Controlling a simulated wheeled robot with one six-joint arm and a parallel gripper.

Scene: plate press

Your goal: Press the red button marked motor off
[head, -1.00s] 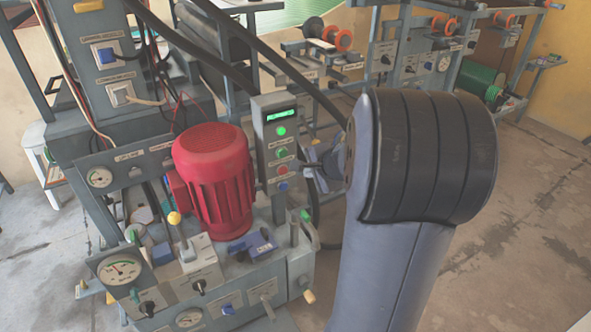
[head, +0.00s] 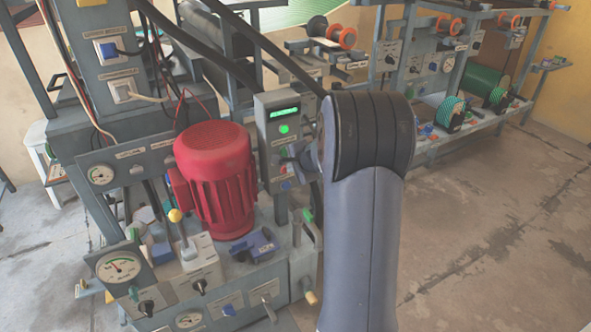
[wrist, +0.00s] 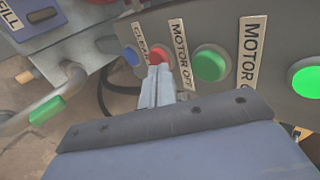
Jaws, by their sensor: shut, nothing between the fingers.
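In the wrist view, the red button (wrist: 158,55) sits on the grey panel beside a label reading MOTOR OFF (wrist: 181,53). My gripper (wrist: 157,70) is shut, with nothing between its fingers. Its tips overlap the lower part of the red button. I cannot tell whether they touch it or stop just short. In the head view, the grey control box (head: 262,150) stands right of the red motor, and my arm's end reaches its button face from the right, partly hiding the buttons.
In the wrist view, a blue button (wrist: 131,57) labelled CLEAR and a green button (wrist: 210,64) flank the red one. A lit green lamp (wrist: 306,80) is at the right. A green-tipped lever (wrist: 47,109) is at the left. The red motor (head: 214,180) stands beside the box.

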